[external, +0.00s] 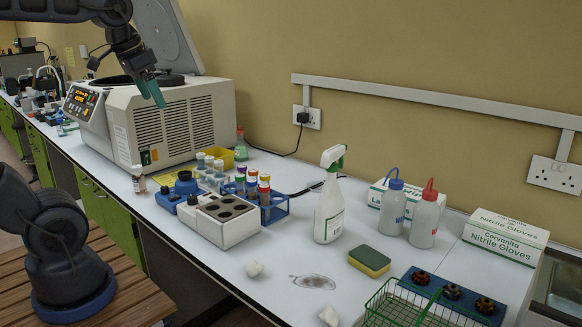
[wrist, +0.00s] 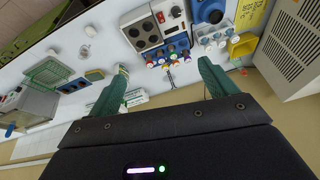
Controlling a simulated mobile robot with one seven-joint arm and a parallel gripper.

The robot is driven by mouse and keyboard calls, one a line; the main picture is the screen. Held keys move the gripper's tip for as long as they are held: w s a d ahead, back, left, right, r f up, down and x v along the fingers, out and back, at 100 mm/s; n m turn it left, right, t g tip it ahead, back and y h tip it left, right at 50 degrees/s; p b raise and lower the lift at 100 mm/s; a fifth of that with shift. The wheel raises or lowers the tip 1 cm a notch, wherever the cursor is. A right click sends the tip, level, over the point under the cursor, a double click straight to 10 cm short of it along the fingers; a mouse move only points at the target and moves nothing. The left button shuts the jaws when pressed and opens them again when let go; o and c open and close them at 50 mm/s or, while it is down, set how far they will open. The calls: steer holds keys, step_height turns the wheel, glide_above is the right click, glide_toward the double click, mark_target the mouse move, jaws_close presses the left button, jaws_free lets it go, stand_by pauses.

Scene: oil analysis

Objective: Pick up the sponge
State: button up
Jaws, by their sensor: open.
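The sponge (external: 369,262), yellow with a dark green top, lies flat on the white bench, right of the spray bottle and behind the wire basket. In the wrist view, a small dark and yellow block at the left looks like the sponge (wrist: 95,75). My gripper (external: 152,92) is high over the front of the centrifuge at the upper left, far from the sponge. In the wrist view its two teal fingers (wrist: 163,68) are wide apart with nothing held between them.
A white spray bottle (external: 329,205) stands left of the sponge.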

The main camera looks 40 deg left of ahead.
steer(key=w+d+r+m+g, duration=0.1)
steer(key=w+d+r+m, duration=0.3)
steer(key=w+d, duration=0.5)
steer(key=m+g, duration=0.3)
steer(key=m, duration=1.1)
glide_above(371, 257)
step_height(371, 257, down, 6)
steer(key=f, duration=0.1)
step_height(371, 257, down, 31)
steer(key=shift+w+d+r, duration=0.15)
steer(key=shift+r, duration=0.05)
steer(key=shift+f, duration=2.8)
steer(key=c, duration=1.1)
